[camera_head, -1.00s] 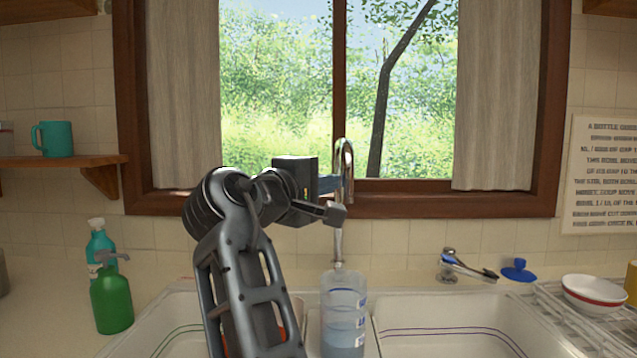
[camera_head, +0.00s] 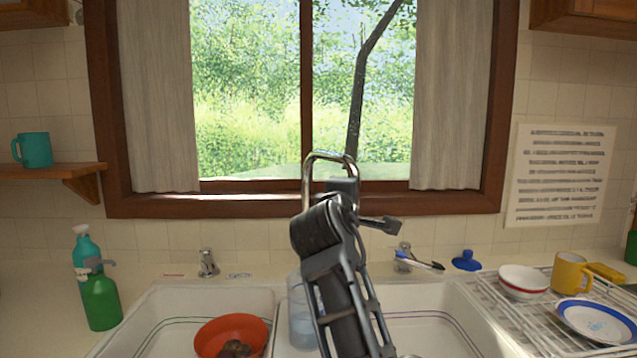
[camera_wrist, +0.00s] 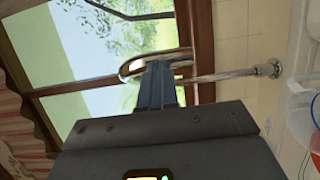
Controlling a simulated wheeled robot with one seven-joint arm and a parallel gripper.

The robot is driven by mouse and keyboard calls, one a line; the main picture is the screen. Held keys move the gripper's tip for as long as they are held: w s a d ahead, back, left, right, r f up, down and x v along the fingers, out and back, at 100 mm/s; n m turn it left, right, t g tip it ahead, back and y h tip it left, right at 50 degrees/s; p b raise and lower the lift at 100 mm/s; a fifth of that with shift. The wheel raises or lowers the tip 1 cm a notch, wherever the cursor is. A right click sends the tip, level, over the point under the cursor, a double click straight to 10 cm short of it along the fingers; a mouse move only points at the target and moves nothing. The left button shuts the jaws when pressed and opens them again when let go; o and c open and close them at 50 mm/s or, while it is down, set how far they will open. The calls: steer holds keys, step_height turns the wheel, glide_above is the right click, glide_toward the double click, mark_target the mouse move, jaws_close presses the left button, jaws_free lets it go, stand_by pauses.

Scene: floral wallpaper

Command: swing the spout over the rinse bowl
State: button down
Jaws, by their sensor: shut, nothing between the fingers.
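The chrome gooseneck spout (camera_head: 329,155) stands behind the sink, its riser on the left and its bend reaching right. Its outlet end is hidden behind my gripper in the head view. My gripper (camera_wrist: 155,72) is shut and empty, its fingers overlapping the loop of the spout in the wrist view (camera_wrist: 130,68); I cannot tell whether they touch it. No object is labelled as the rinse bowl. A red bowl (camera_head: 232,327) with dark contents sits in the left basin (camera_head: 165,310). The right basin (camera_head: 440,330) is partly hidden by my arm.
A clear bottle (camera_head: 300,325) stands at the divider, partly behind my arm. A small tap (camera_head: 207,263) and a lever tap (camera_head: 403,257) flank the spout. Soap bottles (camera_head: 101,300) stand left; a dish rack (camera_head: 500,315) with dishes stands right.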

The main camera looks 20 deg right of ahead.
steer(key=w+d+p, duration=0.1)
steer(key=d+p, duration=0.1)
steer(key=d, duration=0.5)
steer(key=shift+d, duration=0.25)
